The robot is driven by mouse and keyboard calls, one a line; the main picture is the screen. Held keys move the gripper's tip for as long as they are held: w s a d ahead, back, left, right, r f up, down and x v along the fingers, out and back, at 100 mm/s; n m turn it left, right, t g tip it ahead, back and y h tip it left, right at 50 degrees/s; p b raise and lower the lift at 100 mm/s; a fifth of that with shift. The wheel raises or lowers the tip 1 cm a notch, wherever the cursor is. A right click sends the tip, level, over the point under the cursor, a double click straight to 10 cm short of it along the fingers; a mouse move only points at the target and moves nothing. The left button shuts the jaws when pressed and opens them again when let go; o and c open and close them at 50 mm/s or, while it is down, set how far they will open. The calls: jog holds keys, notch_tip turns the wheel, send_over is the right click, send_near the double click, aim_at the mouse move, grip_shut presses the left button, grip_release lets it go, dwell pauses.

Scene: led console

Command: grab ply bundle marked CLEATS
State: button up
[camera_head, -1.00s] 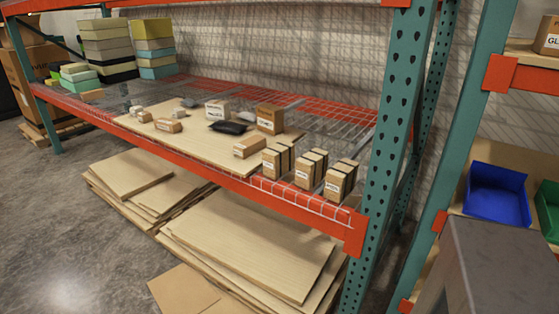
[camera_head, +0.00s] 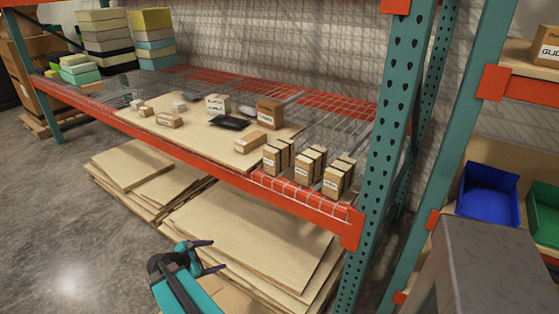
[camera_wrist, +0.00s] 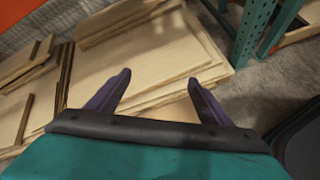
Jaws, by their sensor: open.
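Three small ply bundles with white labels stand in a row at the front right of the rack shelf: a left bundle (camera_head: 278,157), a middle bundle (camera_head: 310,165) and a right bundle (camera_head: 338,178). Their label text is too small to read, so I cannot tell which is marked CLEATS. My gripper (camera_head: 212,256) is open and empty, low in front of the rack and below the shelf beam. In the wrist view its two fingers (camera_wrist: 155,85) are spread apart over the stacked plywood sheets. The bundles do not show in the wrist view.
A plywood board (camera_head: 185,137) on the shelf bears several boxes and a black pouch (camera_head: 230,123). The orange front beam (camera_head: 200,161) and green upright (camera_head: 392,130) bound the shelf. Plywood sheets (camera_head: 250,233) lie below. Blue (camera_head: 487,193) and green bins stand right.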

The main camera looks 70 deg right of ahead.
jog(key=s+d+r+n+g+h+p, duration=0.1)
jog(key=s+d+r+n+h, duration=0.15)
jog(key=d+r, duration=1.05)
jog(key=n+g+h+p, duration=0.2)
jog(key=n+h, duration=0.1)
jog(key=h, duration=0.1)
send_near(279, 147)
jog(key=w+a+f, duration=0.1)
jog(key=w+a, duration=0.1)
jog(key=shift+s+d+f, duration=0.15)
jog(key=shift+f, duration=0.1)
jog(key=shift+p+x, duration=0.95)
jog(key=shift+x, duration=3.35)
jog(key=shift+r, duration=0.1)
jog(key=shift+p+x, duration=1)
jog(key=shift+x, duration=1.6)
